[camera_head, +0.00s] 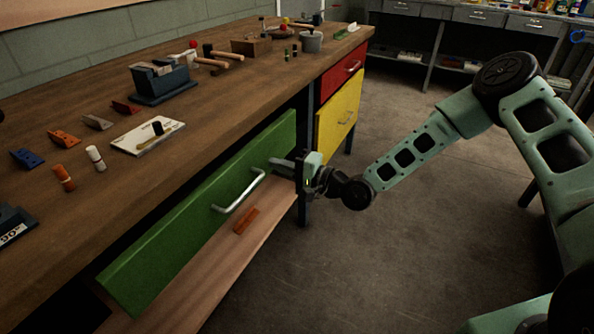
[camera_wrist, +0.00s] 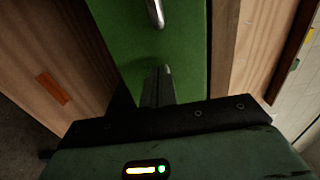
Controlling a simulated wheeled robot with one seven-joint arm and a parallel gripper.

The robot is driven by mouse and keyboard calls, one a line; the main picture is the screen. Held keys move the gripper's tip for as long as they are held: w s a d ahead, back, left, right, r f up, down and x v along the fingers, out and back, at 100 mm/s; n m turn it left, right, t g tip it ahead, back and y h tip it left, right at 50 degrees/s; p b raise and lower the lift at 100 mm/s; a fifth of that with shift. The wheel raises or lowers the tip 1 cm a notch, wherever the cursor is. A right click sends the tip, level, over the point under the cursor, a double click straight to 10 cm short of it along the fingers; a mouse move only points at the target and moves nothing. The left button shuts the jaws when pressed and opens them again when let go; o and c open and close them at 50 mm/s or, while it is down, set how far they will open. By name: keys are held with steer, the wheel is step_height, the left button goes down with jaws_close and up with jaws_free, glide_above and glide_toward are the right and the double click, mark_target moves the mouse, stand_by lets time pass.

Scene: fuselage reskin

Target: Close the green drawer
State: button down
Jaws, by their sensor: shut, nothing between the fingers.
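The green drawer (camera_head: 200,215) is in the workbench's front, and its panel stands out from the dark opening behind it. It has a silver bar handle (camera_head: 240,192). My gripper (camera_head: 275,165) is at the right part of the drawer front, just right of the handle's upper end. Its fingers are shut and empty, pointing at the green panel. In the wrist view the fingertips (camera_wrist: 163,72) are close to the green face (camera_wrist: 190,40), below the handle (camera_wrist: 156,12). I cannot tell whether they touch it.
A wooden shelf (camera_head: 180,290) runs below the drawer with an orange block (camera_head: 246,220) on it. A red drawer (camera_head: 343,75) and a yellow drawer (camera_head: 339,105) are further right. Tools and small brackets lie on the wooden benchtop (camera_head: 225,105). The floor at right is free.

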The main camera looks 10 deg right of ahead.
mark_target(264, 159)
steer(key=shift+w+a, duration=0.4)
steer(key=shift+a, duration=0.15)
steer(key=b+x, duration=0.2)
steer(key=x, duration=0.2)
steer(key=shift+w+a+f, duration=0.15)
steer(key=shift+w+a, duration=0.1)
steer(key=shift+w+a+r, duration=0.1)
steer(key=shift+r, duration=0.2)
